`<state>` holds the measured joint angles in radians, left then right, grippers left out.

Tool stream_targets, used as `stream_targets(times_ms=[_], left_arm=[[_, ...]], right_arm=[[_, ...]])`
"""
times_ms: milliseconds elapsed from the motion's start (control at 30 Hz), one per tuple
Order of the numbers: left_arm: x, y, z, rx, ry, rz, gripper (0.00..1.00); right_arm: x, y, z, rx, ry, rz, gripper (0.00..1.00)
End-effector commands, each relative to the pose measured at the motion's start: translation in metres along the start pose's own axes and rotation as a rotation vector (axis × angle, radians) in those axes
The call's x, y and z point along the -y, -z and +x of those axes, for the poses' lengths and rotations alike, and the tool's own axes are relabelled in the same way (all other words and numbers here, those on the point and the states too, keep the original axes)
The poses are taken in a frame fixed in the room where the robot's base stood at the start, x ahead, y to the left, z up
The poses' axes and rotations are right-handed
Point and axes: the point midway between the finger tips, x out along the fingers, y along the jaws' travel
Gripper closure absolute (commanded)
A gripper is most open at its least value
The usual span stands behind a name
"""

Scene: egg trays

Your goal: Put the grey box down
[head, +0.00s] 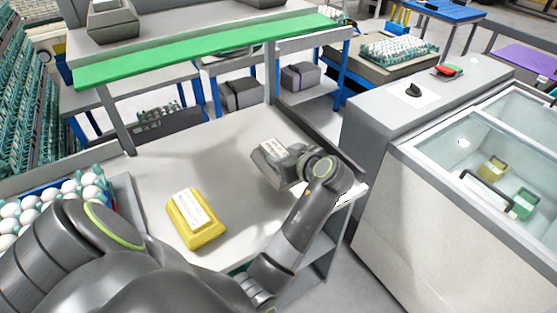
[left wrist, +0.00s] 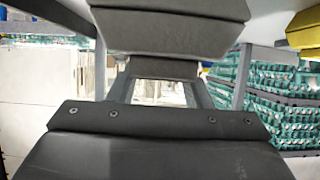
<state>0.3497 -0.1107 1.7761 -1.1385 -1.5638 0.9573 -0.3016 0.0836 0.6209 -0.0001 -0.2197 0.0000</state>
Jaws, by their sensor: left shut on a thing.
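The grey box (head: 265,165), with a white label on top, is at the right end of the grey-white table (head: 165,157) in the head view. My left gripper (head: 291,165) reaches it from the right and is shut on it. The box looks tilted, and I cannot tell whether its underside touches the table. My gripper and wrist hide its right side. In the left wrist view a grey block, apparently the box (left wrist: 170,32), fills the top middle. My right gripper is not in view.
A yellow box (head: 196,218) with a white label sits on the table, left of the grey box. A dark raised edge (head: 318,138) runs along the table's right side. Eggs in a tray (head: 62,195) stand at the left. A glass-topped cabinet (head: 470,170) is at right. The table's middle is clear.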

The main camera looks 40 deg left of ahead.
Motion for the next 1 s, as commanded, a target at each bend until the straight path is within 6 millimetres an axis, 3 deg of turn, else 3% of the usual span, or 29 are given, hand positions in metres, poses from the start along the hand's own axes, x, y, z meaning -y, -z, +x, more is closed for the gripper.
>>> stream_targets(times_ms=[300, 667, 700, 867, 1000], left_arm=[[0.0, -0.032, 0.016, -0.002, -0.002, 0.002, 0.93], [0.0, -0.037, 0.018, -0.002, -0.003, -0.001, 0.93], [0.0, -0.039, 0.019, 0.0, -0.002, 0.0, 0.54], [0.0, -0.038, 0.018, 0.0, -0.002, 0.001, 0.33], [0.0, -0.038, 0.018, 0.0, -0.002, 0.001, 0.33]], right_arm=[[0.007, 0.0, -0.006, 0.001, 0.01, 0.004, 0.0], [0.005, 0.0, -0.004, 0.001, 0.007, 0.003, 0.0], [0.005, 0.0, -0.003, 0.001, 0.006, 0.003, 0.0], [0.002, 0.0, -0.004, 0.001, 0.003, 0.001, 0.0], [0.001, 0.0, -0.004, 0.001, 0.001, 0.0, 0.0]])
